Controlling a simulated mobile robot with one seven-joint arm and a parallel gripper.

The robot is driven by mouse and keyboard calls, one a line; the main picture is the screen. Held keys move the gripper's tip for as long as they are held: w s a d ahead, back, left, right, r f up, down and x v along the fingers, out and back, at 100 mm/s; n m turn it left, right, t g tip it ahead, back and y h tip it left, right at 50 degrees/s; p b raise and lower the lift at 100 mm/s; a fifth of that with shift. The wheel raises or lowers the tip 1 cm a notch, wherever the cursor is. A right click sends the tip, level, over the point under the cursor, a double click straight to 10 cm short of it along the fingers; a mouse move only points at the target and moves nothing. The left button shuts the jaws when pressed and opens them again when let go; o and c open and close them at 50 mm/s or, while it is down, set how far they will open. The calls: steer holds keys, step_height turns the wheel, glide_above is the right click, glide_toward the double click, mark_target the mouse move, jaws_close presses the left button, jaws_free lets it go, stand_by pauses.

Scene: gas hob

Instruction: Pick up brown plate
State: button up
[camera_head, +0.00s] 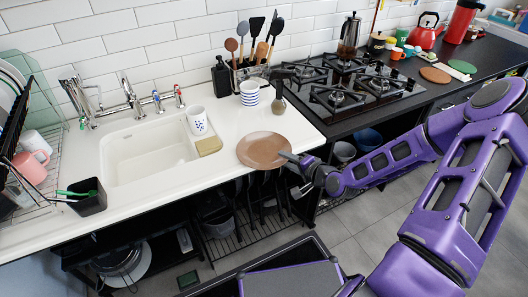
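The brown plate (263,149) lies flat on the white counter near its front edge, right of the sink. My gripper (292,174) is at the plate's right side, by the counter's front edge. Its two fingers look spread apart. The dark upper finger is close to the plate's right rim and seems to overlap it in this view. The other finger is lower, in front of the counter edge. I cannot tell whether the upper finger touches the plate. The plate looks at rest on the counter.
A white sink (140,160) is to the left. A dotted white cup (197,120) and a sponge (209,146) stand beside it. A striped cup (250,93) and a utensil holder (245,72) are behind the plate. The black gas hob (345,85) is at right.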

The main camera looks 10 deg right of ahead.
steer(key=shift+c, duration=0.3)
jaws_close()
stand_by(1.1)
